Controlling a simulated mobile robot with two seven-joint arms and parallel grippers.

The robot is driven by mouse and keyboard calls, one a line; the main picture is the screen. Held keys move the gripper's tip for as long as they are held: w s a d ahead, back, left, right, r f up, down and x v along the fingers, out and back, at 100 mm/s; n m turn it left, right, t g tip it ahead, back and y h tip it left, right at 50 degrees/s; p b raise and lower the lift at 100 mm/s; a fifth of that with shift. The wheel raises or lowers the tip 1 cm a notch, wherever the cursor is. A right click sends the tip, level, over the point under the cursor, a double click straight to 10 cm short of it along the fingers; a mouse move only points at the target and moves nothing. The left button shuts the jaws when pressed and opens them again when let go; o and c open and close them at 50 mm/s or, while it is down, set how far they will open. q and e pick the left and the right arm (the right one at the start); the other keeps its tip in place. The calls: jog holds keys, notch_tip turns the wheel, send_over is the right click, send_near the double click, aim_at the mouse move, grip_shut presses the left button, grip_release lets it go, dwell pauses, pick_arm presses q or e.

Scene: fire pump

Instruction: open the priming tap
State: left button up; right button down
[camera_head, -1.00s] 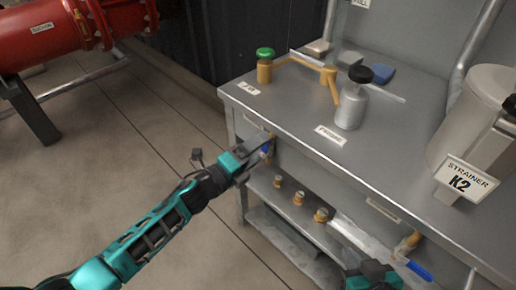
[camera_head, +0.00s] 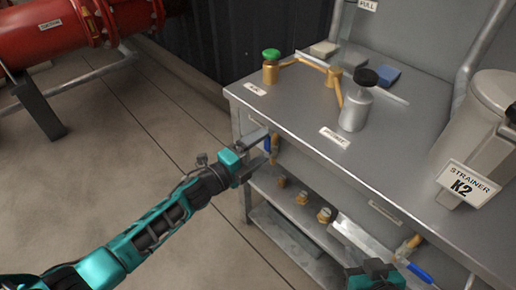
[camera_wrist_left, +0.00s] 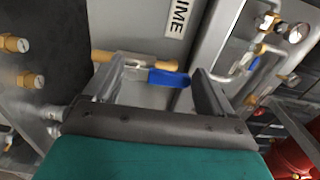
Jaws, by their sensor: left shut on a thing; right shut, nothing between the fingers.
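The priming tap has a blue lever (camera_head: 267,143) and a brass body (camera_head: 275,153), under the bench top's front left corner. In the left wrist view, the blue lever (camera_wrist_left: 168,78) lies across between my finger tips, roughly in line with the brass pipe (camera_wrist_left: 135,59), near a label ending in "IME" (camera_wrist_left: 180,17). My left gripper (camera_head: 264,148) has one finger on each side of the lever and is shut on it; exact contact is hard to see. It also shows in the left wrist view (camera_wrist_left: 160,90). My right gripper (camera_head: 372,272) is at the bottom edge, shut and empty, its tips unclear.
Several brass fittings (camera_head: 302,197) sit below. Another blue lever (camera_head: 420,272) is at lower right.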

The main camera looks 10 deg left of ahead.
pick_arm(q)
jog(key=o, duration=1.3)
jog(key=shift+s+a, duration=0.1)
jog(key=p+v, duration=0.1)
jog(key=v, duration=1.1)
jog(key=shift+s+a, duration=0.15)
jog(key=shift+s, duration=0.2)
pick_arm(e)
jog(key=shift+r, duration=0.75)
